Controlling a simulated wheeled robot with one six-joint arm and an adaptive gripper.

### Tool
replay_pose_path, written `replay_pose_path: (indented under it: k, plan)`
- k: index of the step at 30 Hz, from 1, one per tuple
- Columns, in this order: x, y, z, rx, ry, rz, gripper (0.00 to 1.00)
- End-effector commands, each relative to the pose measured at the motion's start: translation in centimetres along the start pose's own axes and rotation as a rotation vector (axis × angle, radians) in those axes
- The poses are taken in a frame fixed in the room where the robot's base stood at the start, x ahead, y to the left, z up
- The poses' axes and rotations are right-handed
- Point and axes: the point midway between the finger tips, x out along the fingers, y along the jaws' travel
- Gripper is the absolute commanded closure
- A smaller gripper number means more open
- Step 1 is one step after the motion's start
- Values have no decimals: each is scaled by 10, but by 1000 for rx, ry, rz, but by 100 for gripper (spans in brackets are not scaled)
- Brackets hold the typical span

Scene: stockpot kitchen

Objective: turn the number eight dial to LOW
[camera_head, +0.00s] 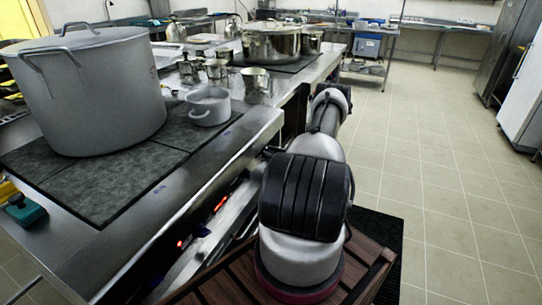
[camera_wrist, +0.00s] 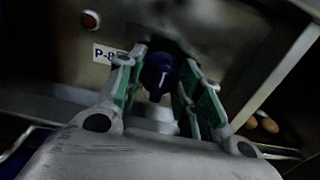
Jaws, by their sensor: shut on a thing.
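The number eight dial (camera_wrist: 160,72) is a dark blue knob with a pale pointer line, on the steel front panel (camera_wrist: 225,35) in the wrist view. A white label reading "P-8" (camera_wrist: 104,54) is beside it on the left. My gripper (camera_wrist: 161,82) has its two green-padded fingers on either side of the knob, closed on it. The LOW mark cannot be made out. In the head view my arm hides the dial and the gripper.
A red indicator light (camera_wrist: 90,20) sits above the label. In the head view a large pot (camera_head: 90,95) and a small pot (camera_head: 208,106) stand on the dark cooktop (camera_head: 115,185) above the panel. Open tiled floor (camera_head: 430,170) lies to the right.

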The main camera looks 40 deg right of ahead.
Motion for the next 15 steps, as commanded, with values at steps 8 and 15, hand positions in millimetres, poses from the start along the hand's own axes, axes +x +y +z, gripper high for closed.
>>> replay_pose_path:
  k: [8, 15]
  plan:
    - [0, -1, 0, 117, 0, 0, 88]
    - [0, -1, 0, 321, 0, 0, 88]
